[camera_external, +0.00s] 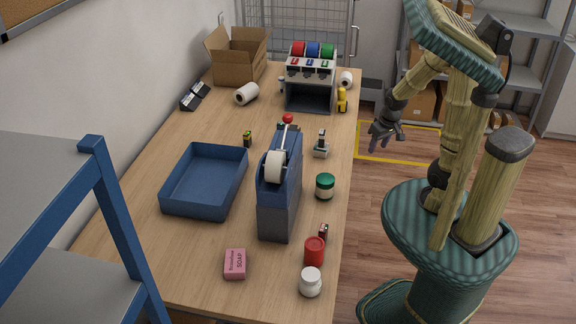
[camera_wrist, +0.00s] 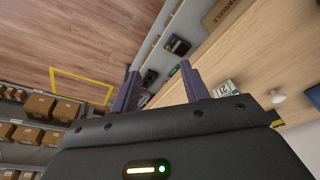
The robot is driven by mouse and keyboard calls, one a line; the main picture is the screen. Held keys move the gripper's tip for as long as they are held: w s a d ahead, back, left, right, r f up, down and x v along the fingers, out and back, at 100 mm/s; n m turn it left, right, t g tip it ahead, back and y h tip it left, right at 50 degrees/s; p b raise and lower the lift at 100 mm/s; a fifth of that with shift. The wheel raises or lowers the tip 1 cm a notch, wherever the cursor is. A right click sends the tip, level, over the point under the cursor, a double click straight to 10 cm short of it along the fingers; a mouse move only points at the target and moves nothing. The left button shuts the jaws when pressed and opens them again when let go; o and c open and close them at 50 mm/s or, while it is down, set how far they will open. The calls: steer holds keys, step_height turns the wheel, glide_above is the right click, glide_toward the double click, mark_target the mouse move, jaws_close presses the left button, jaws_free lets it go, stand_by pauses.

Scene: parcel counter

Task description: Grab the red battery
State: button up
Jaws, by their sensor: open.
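A small dark block with a red part (camera_external: 323,232), which looks like the red battery, stands near the counter's right edge in the external view, just behind a red can (camera_external: 314,251). The can partly hides its lower side. My gripper (camera_external: 381,140) is open and empty, in the air off the right side of the counter and well away from both. Its two purple fingers are spread apart in the wrist view (camera_wrist: 161,85). I cannot make out the red battery there.
On the wooden counter (camera_external: 180,262) stand a blue tray (camera_external: 205,202), a tall blue dispenser (camera_external: 279,208), a green-lidded jar (camera_external: 325,187), a white jar (camera_external: 310,283) and a pink soap box (camera_external: 235,264). A rack (camera_external: 310,88) and a cardboard box (camera_external: 238,62) are at the back.

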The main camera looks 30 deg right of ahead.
steer(key=s+a+m+g+y, duration=0.3)
steer(key=a, duration=0.6)
steer(key=s+a+r+m+g+y+p, duration=0.1)
steer(key=s+a+m+g+y, duration=0.2)
steer(key=a, duration=0.6)
steer(key=s+a+r+m+g+y, duration=0.1)
steer(key=s+a+m+g+y, duration=0.2)
steer(key=a, duration=0.6)
steer(key=shift+a+m+g+y, duration=0.2)
steer(key=shift+m+g+y, duration=0.4)
steer(key=shift+g+y, duration=0.3)
steer(key=shift+s, duration=0.1)
glide_toward(321, 237)
steer(key=x, duration=0.4)
steer(key=shift+s+a, duration=0.2)
steer(key=shift+a, duration=0.05)
steer(key=shift+p+x, duration=0.4)
steer(key=shift+x, duration=2.25)
steer(key=shift+d, duration=0.1)
steer(key=shift+c, duration=0.3)
